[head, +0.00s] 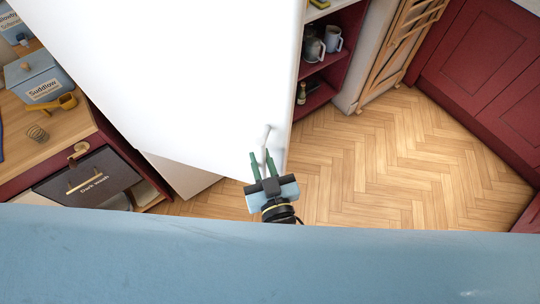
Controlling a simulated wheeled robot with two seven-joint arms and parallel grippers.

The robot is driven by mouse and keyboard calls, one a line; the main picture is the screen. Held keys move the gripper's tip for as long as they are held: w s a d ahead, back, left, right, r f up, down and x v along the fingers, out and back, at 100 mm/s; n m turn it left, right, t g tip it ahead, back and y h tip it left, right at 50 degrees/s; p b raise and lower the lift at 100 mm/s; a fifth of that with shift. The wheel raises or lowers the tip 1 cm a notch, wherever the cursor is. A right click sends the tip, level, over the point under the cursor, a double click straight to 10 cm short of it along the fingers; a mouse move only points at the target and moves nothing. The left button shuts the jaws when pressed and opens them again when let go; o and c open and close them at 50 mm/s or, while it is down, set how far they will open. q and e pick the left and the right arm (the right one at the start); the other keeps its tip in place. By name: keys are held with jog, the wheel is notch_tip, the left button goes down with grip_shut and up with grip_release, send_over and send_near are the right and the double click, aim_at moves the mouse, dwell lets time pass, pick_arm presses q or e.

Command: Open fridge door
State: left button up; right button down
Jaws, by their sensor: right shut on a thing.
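The white fridge door (210,70) fills the upper middle of the head view, and its plain front faces me. A small pale handle (266,134) sits near the door's right edge, low in the picture. My right gripper (262,158) has its two green fingers at the handle's lower part and is shut on it. The fingers hide part of the handle. The door's lower edge runs above a white lower panel (180,174). My left gripper is not in the view.
Red shelves (318,98) with mugs (333,38) stand right of the fridge. A wooden counter (70,122) with a blue box (40,77) is at left, above a dark drawer front (88,178). Herringbone floor (390,160) lies open at right. Red cabinets (480,70) line the far right.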

jog(key=shift+a+r, duration=0.1)
jog(key=shift+a, duration=0.05)
jog(key=c, duration=1.3)
grip_release()
jog(key=shift+a, duration=0.1)
jog(key=shift+c, duration=0.2)
